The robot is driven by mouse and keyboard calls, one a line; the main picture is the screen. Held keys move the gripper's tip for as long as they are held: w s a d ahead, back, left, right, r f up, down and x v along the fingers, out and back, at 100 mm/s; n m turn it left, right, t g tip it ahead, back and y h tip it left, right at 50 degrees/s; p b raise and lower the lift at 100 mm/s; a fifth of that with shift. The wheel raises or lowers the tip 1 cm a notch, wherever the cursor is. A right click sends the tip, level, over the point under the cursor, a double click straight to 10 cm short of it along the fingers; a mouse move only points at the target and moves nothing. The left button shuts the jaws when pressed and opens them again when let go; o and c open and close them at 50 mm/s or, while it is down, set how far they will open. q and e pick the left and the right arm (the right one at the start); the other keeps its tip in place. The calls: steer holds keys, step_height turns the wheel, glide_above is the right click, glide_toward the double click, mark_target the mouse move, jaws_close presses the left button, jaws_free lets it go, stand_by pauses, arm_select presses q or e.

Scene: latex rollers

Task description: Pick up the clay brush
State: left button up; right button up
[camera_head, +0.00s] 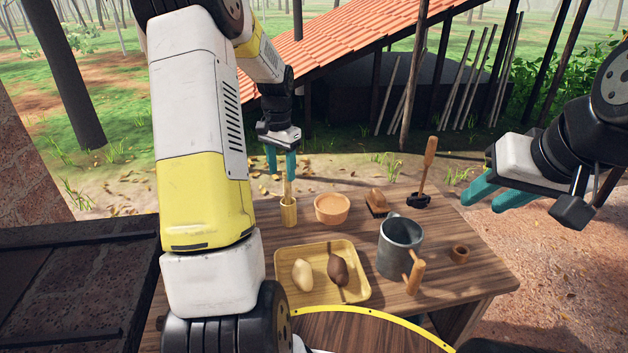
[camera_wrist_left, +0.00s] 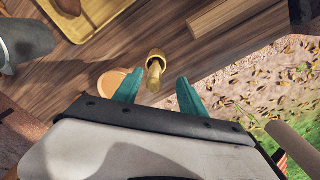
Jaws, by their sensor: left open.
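A slim light stick (camera_head: 288,187), which looks like the clay brush, stands upright in a small bamboo cup (camera_head: 289,213) at the table's back left. In the left wrist view the stick (camera_wrist_left: 154,76) points up from the cup (camera_wrist_left: 160,54). My left gripper (camera_head: 281,168) is open above the cup. Its teal fingers (camera_wrist_left: 158,80) are apart on either side of the stick's upper end; I cannot tell whether they touch it. A block brush with dark bristles (camera_head: 377,203) also lies further right. My right gripper (camera_head: 481,203) is open and empty off the table's right side.
A clay-coloured bowl (camera_head: 332,209) stands close to the cup. A yellow tray (camera_head: 314,250) with two lumps, a grey metal mug (camera_head: 400,245), a small wooden ring (camera_head: 460,254) and an upright wooden-handled tool (camera_head: 425,175) share the table.

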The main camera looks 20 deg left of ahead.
mark_target(288, 197)
arm_select(q)
steer(key=shift+w+d+f, duration=0.1)
steer(key=shift+w+f, duration=0.2)
steer(key=shift+f, duration=0.1)
steer(key=f, duration=0.7)
steer(key=shift+w+d+f, duration=0.1)
steer(key=shift+d+f, duration=0.1)
steer(key=shift+d, duration=0.2)
jaws_close()
